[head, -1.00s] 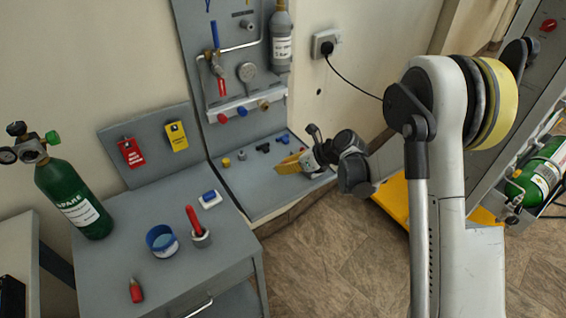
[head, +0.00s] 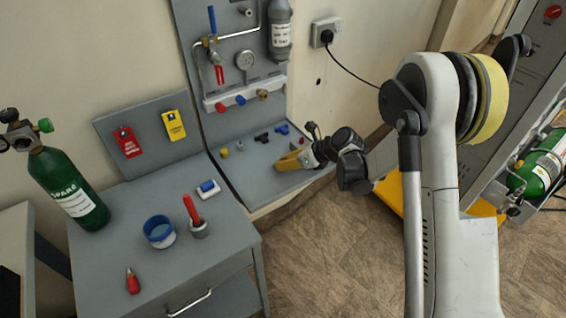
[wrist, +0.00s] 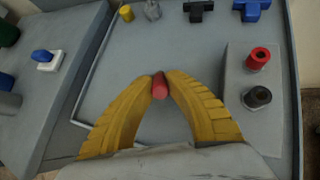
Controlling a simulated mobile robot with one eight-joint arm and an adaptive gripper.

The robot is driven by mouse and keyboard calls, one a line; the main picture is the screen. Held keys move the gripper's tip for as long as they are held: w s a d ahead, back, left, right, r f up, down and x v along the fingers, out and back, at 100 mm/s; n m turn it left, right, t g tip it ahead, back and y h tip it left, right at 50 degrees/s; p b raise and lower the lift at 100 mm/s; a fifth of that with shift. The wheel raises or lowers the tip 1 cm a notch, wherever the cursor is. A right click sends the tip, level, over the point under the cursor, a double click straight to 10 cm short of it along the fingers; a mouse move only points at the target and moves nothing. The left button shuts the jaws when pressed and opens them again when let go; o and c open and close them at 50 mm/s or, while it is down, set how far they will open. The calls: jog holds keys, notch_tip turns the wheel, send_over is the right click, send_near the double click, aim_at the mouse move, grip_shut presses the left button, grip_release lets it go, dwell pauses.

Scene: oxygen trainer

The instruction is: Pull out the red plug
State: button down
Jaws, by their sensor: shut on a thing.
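My gripper (wrist: 160,84) has yellow fingers. In the wrist view their tips are closed on a short red cylinder, the red plug (wrist: 160,90), which stands clear of the block. In the head view my gripper (head: 279,164) is over the front of the grey panel, and the plug is hidden by the fingers. A red port (wrist: 259,57) with a dark hole in its top stands on a grey block (wrist: 240,80), to the right of and beyond the fingertips. A black fitting (wrist: 257,97) stands beside that port.
Yellow (wrist: 126,12), black (wrist: 195,10) and blue (wrist: 252,10) fittings stand along the far side of the panel. A cup (head: 160,236) and a red-handled tool (head: 192,208) stand on the left bench.

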jog(key=shift+f, duration=0.25)
jog(key=c, duration=1.4)
grip_release()
jog(key=shift+r, duration=0.1)
jog(key=v, duration=1.2)
